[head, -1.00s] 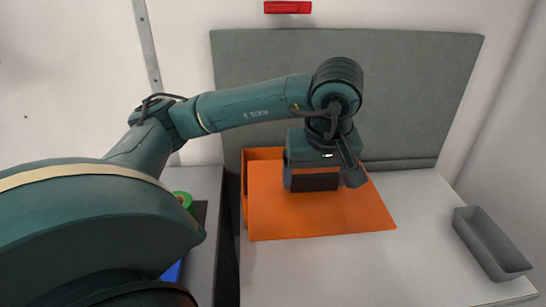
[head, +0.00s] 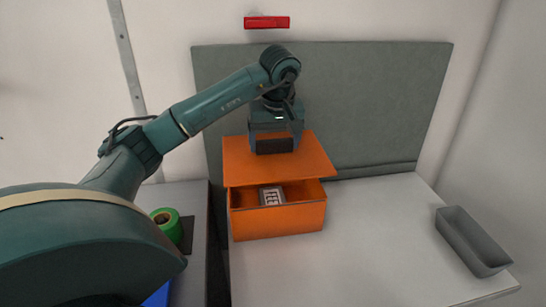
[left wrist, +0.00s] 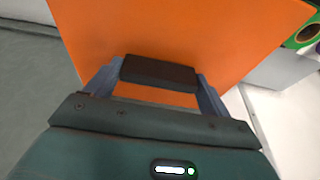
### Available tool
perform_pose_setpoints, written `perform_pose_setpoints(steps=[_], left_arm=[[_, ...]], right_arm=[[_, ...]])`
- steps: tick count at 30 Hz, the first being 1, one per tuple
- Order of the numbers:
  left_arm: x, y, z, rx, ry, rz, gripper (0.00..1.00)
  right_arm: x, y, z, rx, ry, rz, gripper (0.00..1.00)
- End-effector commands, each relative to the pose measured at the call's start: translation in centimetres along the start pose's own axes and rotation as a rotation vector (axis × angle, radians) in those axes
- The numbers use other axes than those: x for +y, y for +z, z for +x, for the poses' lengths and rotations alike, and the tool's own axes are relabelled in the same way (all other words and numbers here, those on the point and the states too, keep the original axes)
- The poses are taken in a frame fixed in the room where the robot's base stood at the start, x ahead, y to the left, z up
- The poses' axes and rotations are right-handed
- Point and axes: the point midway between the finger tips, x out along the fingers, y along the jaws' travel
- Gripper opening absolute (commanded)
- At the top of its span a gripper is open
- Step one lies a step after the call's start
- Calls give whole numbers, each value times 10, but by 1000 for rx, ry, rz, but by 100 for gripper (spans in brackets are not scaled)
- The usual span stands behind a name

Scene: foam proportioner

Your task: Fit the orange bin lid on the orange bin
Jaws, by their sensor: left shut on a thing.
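The orange bin (head: 280,220) stands on the white table, its front wall and part of its inside showing in the head view. A grey item with white markings (head: 272,196) lies inside it. The orange bin lid (head: 310,160) is a flat panel over the back part of the bin, set back so that a front strip stays open; I cannot tell whether it touches the rim. My left gripper (head: 275,146) is shut on the lid's dark handle (left wrist: 158,74), with the lid (left wrist: 190,30) filling much of the left wrist view. My right gripper is not in view.
A grey tray (head: 472,240) sits at the table's right. A grey panel (head: 375,110) stands behind the bin. A green roll (head: 165,220) lies on the left surface, across a dark gap.

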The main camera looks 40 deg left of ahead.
Motion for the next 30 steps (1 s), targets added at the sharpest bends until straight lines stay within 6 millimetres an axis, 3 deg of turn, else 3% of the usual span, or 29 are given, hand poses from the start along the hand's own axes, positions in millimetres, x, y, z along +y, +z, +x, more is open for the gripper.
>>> perform_pose_setpoints(steps=[3, 6, 13, 18, 30], left_arm=[[0, -23, 4, -1, 1, -4, 56], [0, -14, 23, -2, -1, 2, 56], [0, -9, 41, 0, -1, 2, 56], [0, -2, 65, -1, -1, 1, 56], [0, -4, 75, 2, 2, 0, 56]], right_arm=[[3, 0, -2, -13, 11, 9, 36], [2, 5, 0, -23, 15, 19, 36], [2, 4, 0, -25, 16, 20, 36], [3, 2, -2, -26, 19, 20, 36], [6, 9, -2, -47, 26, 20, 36]])
